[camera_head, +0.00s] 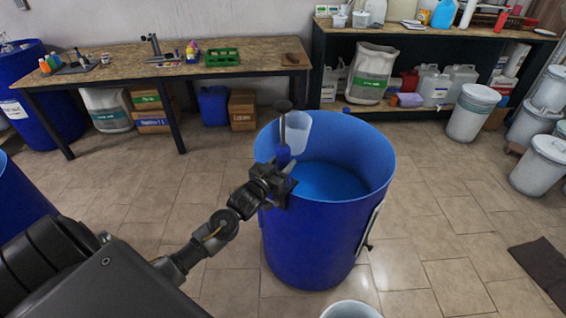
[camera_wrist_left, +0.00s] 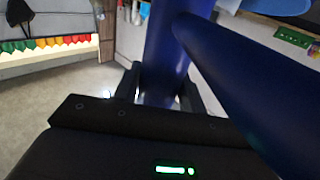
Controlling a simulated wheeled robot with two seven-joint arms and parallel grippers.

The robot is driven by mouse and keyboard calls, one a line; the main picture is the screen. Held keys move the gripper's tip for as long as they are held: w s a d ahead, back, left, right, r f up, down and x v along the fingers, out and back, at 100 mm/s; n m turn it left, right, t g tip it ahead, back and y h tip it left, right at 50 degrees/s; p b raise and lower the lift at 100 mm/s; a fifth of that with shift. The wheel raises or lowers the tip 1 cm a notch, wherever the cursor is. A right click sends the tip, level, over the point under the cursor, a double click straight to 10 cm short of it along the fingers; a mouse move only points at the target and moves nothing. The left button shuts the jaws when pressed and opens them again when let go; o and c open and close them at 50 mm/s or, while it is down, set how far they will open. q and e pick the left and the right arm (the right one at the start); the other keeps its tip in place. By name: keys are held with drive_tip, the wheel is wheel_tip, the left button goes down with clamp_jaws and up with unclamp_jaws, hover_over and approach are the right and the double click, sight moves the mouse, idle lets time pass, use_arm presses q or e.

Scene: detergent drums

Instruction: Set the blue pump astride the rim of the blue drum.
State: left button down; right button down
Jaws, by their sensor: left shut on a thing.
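The blue drum (camera_head: 311,235) stands upright and open-topped on the floor, with a lighter blue inside. My left gripper (camera_head: 284,168) is at the left side of the drum's rim, shut on the blue pump (camera_head: 284,153). The pump stands upright, with a dark rod and knob above its blue body; its lower part is hidden. I cannot tell whether it straddles the rim. In the left wrist view the pump's blue body (camera_wrist_left: 167,50) is between the fingers of my left gripper (camera_wrist_left: 160,92). A broad blue shape crosses the right side there; I cannot tell which part it is.
A pale translucent jug-like thing (camera_head: 297,131) shows at the drum's far-left rim, just behind the pump. A pale bucket (camera_head: 350,310) stands near the front. A workbench (camera_head: 120,64) is at the back left and shelving (camera_head: 440,36) at the back right.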

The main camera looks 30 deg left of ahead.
use_arm(q)
drive_tip(key=shift+r, duration=0.2)
drive_tip(key=c, duration=0.7)
unclamp_jaws()
drive_tip(key=shift+c, duration=0.2)
drive_tip(key=shift+f, duration=0.3)
drive_tip(key=s+b, duration=0.2)
drive_tip(key=s, duration=0.8)
drive_tip(key=shift+s+r, duration=0.2)
drive_tip(key=shift+s, duration=0.2)
